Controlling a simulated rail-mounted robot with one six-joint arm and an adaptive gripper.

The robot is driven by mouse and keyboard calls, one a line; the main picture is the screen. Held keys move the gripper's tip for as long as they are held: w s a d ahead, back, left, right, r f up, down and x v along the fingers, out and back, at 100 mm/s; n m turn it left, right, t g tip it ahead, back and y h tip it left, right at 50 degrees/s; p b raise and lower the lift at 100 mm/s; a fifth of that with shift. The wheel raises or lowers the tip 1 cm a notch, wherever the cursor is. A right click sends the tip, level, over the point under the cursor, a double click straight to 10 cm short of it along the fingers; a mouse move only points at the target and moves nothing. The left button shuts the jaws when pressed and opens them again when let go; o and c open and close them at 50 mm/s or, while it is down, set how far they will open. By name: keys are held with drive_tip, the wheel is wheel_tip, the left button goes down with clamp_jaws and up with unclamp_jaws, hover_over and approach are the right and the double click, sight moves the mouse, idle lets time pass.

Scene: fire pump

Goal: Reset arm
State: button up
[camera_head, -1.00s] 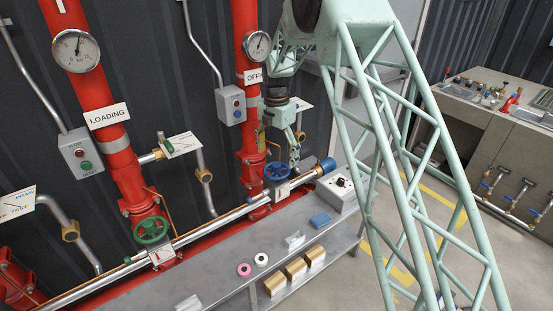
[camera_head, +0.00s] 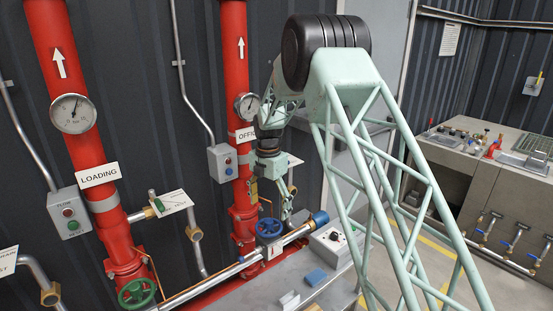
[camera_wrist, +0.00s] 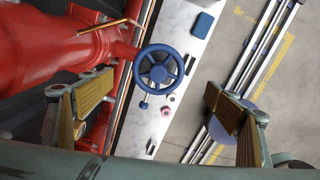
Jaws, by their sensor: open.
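My gripper (camera_head: 288,205) hangs just above and to the right of the blue valve wheel (camera_head: 270,228) on the OFFICE pipe in the head view. In the wrist view my gripper (camera_wrist: 157,98) is open, with its two ribbed finger pads wide apart and nothing between them. The blue wheel (camera_wrist: 158,68) shows ahead of the fingers, near the middle of that view and apart from both pads. My lattice arm fills the right middle of the head view, with its black elbow joint at the top.
The red LOADING pipe (camera_head: 80,130) with a green wheel (camera_head: 137,293) stands at left. The red OFFICE pipe (camera_head: 235,110) is close beside my gripper. A grey bench (camera_head: 250,295) with a control box (camera_head: 335,245) lies below. A console (camera_head: 480,175) stands at right.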

drive_tip(key=s+d+r+m+b, duration=0.1)
drive_tip(key=s+d+r+m, duration=0.3)
drive_tip(key=r, duration=0.3)
drive_tip(key=s+d+r+m+t+b, duration=0.1)
drive_tip(key=s+d+r+m, duration=0.1)
drive_tip(key=s+d+r, duration=0.35)
drive_tip(key=s+d+r+m+b, duration=0.1)
drive_tip(key=s+d+r+m, duration=0.25)
drive_tip(key=s+r, duration=0.4)
drive_tip(key=s+d+r+m+t+b, duration=0.1)
drive_tip(key=s+d+r+m, duration=0.3)
drive_tip(key=s, duration=0.4)
drive_tip(key=s+d+r+m+b, duration=0.1)
drive_tip(key=s+d+r+m, duration=0.2)
drive_tip(key=s+r, duration=0.35)
drive_tip(key=s+d+f+m+b, duration=0.1)
drive_tip(key=s+m, duration=0.3)
drive_tip(key=s, duration=0.6)
drive_tip(key=s+d+f+m+t+b, duration=0.1)
drive_tip(key=s+d+f+m, duration=0.2)
drive_tip(key=s, duration=0.8)
drive_tip(key=s+d+f+m+t+b, duration=0.1)
drive_tip(key=s+m, duration=0.4)
drive_tip(key=s, duration=0.5)
drive_tip(key=shift+s+d+f+b, duration=0.35)
drive_tip(key=shift+d+f, duration=0.05)
drive_tip(key=shift+f, duration=0.3)
